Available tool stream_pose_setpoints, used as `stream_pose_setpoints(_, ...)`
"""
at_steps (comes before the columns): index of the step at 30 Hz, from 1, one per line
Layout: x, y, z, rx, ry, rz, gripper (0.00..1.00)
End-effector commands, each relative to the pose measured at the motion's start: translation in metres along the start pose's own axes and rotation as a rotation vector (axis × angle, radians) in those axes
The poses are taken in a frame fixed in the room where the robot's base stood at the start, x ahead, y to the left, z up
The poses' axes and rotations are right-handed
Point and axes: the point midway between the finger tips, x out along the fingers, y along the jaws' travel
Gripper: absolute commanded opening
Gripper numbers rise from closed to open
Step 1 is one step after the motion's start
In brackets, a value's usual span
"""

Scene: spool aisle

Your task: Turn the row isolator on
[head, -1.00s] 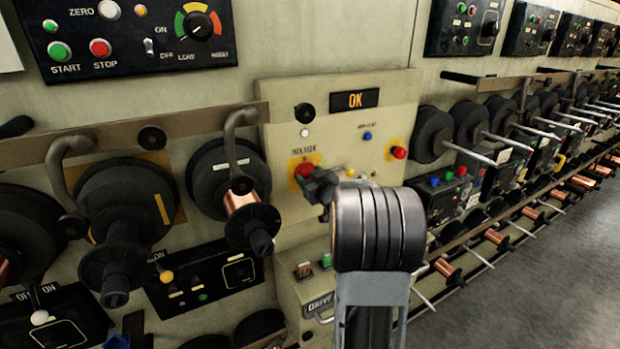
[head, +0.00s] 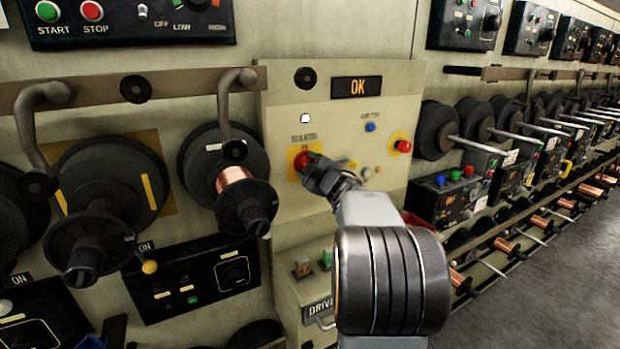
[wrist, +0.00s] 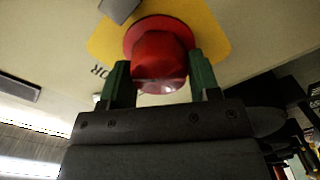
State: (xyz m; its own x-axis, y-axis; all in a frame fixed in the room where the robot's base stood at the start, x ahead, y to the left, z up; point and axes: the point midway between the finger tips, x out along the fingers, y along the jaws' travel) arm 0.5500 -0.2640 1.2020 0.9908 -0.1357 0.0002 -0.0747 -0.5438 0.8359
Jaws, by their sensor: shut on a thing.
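The row isolator is a red knob on a yellow plate (head: 294,152), set in the beige panel under a small label. In the wrist view the red knob (wrist: 158,58) sits between the two green fingers of my gripper (wrist: 160,82). The fingers are shut on its sides. In the head view my gripper (head: 312,172) reaches the knob from the lower right and hides part of it. The knob's pointer position cannot be made out.
A lit "OK" display (head: 357,87) is above. A blue button (head: 370,127) and another red button (head: 403,146) are to the right. A spool with copper wire (head: 240,190) juts out at the left. A drive box (head: 312,290) is below.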

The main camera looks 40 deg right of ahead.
Motion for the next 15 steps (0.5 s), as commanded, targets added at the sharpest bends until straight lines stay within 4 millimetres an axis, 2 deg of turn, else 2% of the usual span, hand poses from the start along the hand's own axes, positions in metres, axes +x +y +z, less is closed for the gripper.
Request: stream_pose_setpoints(15, 0.0, -0.005, 0.0021, -0.476, 0.001, 0.001, 0.33)
